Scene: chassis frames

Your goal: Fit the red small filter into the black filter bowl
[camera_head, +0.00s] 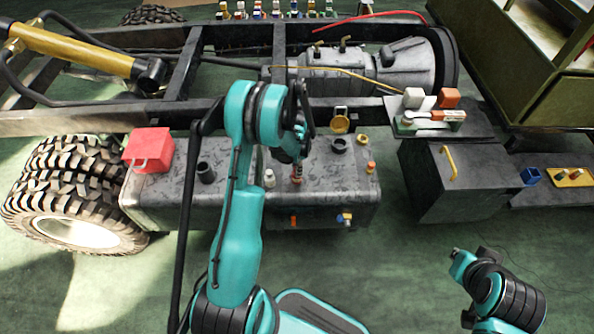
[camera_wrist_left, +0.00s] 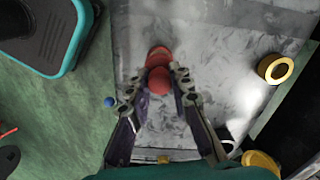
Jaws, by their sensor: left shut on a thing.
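The red small filter (camera_head: 297,179) is at my left gripper (camera_head: 297,168), over the grey tank top in the head view. In the left wrist view the red filter (camera_wrist_left: 158,80) sits between the fingertips of the left gripper (camera_wrist_left: 160,86), which is shut on it. Whether its lower end touches the tank top I cannot tell. Two black cup-like pieces stand on the tank tops, one left of my arm (camera_head: 206,173) and one to the right of the gripper (camera_head: 339,144); which is the filter bowl I cannot tell. My right gripper does not show.
A red box (camera_head: 149,148) stands on the left tank. A brass ring (camera_wrist_left: 277,69) and a yellow-red fitting (camera_head: 371,168) are at the right. A dark box (camera_head: 440,185) stands further right.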

